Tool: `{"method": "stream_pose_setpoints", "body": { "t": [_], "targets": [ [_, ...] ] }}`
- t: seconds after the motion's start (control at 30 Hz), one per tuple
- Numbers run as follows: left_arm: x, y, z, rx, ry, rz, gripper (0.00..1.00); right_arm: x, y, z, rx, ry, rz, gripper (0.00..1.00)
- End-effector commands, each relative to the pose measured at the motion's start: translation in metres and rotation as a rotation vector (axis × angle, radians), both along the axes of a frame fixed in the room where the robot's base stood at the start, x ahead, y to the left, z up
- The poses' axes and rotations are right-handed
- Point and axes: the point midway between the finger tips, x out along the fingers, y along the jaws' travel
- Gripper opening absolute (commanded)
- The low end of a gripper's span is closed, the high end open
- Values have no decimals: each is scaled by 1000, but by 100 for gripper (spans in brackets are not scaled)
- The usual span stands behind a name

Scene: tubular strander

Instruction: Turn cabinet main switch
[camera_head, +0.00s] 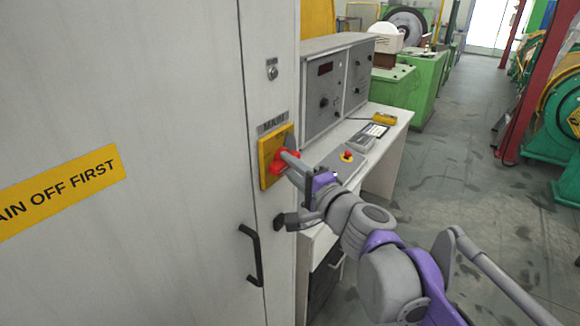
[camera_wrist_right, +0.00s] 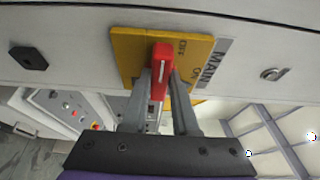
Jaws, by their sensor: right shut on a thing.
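The cabinet main switch is a red handle (camera_head: 280,161) on a yellow plate (camera_head: 265,172) under a "MAIN" label on the grey cabinet (camera_head: 200,90). In the right wrist view the red handle (camera_wrist_right: 161,66) stands out from the yellow plate (camera_wrist_right: 125,50), which is marked "OFF" and "ON". My right gripper (camera_head: 287,158) reaches it from the right, with its fingers closed on the handle's two sides. The fingers (camera_wrist_right: 166,85) also show in the wrist view. They partly hide the handle in the head view. My left gripper is not in view.
A black door handle (camera_head: 252,255) and a keyhole (camera_head: 271,69) are on the cabinet. A control desk (camera_head: 395,125) with an instrument panel (camera_head: 335,88) stands close to the right, beside my right arm.

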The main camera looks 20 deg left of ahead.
Motion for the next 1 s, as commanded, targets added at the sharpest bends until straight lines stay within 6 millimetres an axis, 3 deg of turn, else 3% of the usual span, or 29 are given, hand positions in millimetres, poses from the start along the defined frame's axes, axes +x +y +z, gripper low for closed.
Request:
{"method": "stream_pose_setpoints", "body": {
  "t": [0.37,1.0],
  "targets": [
    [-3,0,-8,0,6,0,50,1,0,4,66,183,0,0],
    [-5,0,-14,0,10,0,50,7,-3,16,271,748,-2,0]
  ]
}}
